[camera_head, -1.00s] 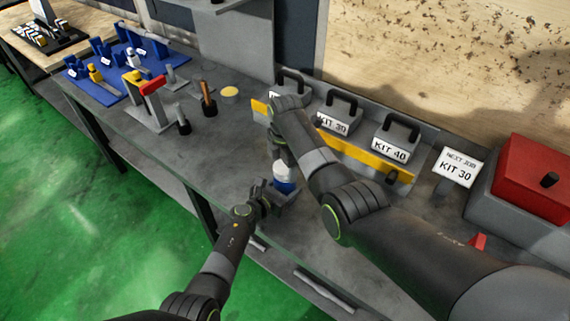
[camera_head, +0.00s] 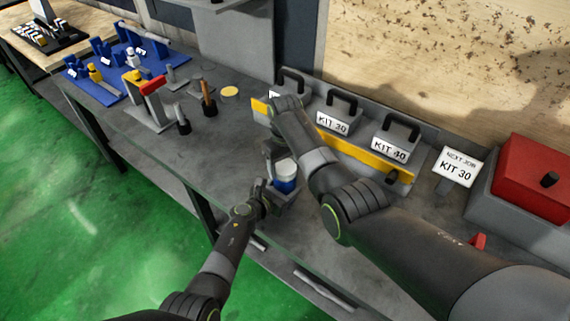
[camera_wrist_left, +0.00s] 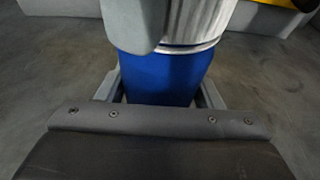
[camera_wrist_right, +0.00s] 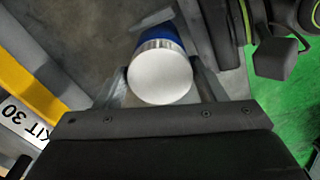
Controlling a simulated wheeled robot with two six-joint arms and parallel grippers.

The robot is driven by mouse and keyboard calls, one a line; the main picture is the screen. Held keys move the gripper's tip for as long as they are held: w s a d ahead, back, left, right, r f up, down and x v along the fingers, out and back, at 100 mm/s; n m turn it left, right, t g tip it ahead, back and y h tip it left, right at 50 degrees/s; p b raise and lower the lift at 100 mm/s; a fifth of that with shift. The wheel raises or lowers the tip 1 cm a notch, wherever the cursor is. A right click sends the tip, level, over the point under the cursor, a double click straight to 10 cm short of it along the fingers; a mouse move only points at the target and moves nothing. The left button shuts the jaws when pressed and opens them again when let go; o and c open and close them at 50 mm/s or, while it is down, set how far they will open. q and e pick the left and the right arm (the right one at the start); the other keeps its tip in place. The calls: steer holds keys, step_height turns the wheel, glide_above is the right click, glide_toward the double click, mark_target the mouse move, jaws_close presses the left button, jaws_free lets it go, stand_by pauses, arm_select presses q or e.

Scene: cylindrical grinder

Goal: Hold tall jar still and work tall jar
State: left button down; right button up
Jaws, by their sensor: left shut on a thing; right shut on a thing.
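The tall jar (camera_head: 285,175) has a blue body and a white ribbed lid, and stands upright on the grey bench. My left gripper (camera_head: 268,200) is shut on the jar's blue body, low down. In the left wrist view the blue body (camera_wrist_left: 165,78) sits between its fingers. My right gripper (camera_head: 278,155) is shut on the white lid from above and behind. In the right wrist view the white lid top (camera_wrist_right: 162,80) lies between its fingers, with blue (camera_wrist_right: 158,32) showing past it. The lid appears to be on the jar; the seam is partly hidden by a finger.
Weights marked KIT 30 (camera_head: 333,122) and KIT 40 (camera_head: 390,150) stand behind a yellow strip (camera_head: 355,155). A red box (camera_head: 535,180) and a NEXT JOB KIT 30 sign (camera_head: 460,167) are at the right. A blue tray (camera_head: 100,92) and upright tools are left. Bench is clear left of the jar.

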steer(key=m, duration=0.7)
steer(key=shift+m, duration=0.3)
steer(key=o, duration=1.1)
steer(key=shift+o, duration=0.2)
steer(key=shift+r, duration=0.1)
step_height(320, 180, up, 12)
arm_select(q)
steer(key=shift+c, duration=1.5)
jaws_free()
